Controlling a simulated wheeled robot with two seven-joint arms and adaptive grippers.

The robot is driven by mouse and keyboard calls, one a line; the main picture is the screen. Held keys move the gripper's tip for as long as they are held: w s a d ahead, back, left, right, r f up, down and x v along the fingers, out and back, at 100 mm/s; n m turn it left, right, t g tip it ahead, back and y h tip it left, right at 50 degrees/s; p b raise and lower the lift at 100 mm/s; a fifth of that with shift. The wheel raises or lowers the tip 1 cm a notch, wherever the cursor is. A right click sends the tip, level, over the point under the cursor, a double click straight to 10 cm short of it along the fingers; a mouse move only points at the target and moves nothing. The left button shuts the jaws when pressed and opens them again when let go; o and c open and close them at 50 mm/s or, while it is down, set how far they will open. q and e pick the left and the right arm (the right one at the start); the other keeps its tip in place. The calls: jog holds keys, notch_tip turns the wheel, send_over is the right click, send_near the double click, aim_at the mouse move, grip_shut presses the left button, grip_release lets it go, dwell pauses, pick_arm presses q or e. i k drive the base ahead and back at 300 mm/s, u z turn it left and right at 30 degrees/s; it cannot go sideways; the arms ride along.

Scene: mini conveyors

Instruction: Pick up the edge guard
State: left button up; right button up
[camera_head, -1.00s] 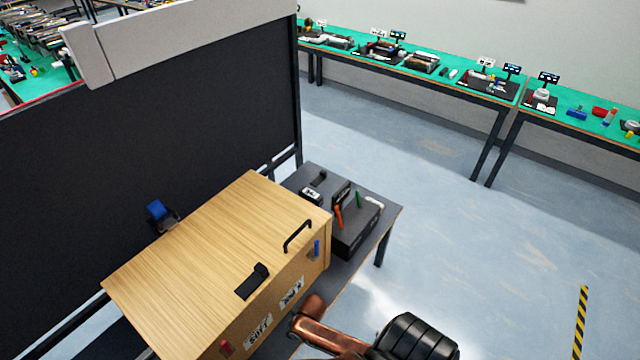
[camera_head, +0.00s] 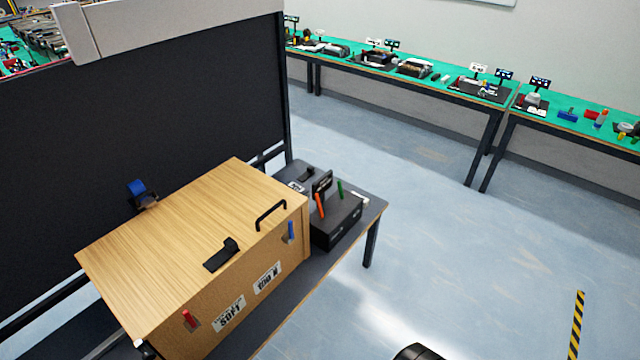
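A black angled piece (camera_head: 222,254) lies flat on top of a wooden box (camera_head: 165,235), near its front edge. It may be the edge guard, but I cannot tell for sure. Another small black piece (camera_head: 307,174) lies at the back of the dark table behind the box. Neither of my grippers is in view. Only a black rounded part, likely of my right arm, shows at the bottom edge, well to the right of the box.
The box has a black handle (camera_head: 270,214) and front labels. A black case (camera_head: 336,222) with orange and green sticks stands beside it on the dark table (camera_head: 375,206). A dark panel (camera_head: 140,120) rises behind. Green benches (camera_head: 450,97) line the wall.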

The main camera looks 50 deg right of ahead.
aim_at(310, 171)
jog(key=k, duration=1.1)
jog(key=z, duration=2.25)
jog(key=i, duration=6.2)
jog(key=u, duration=3.65)
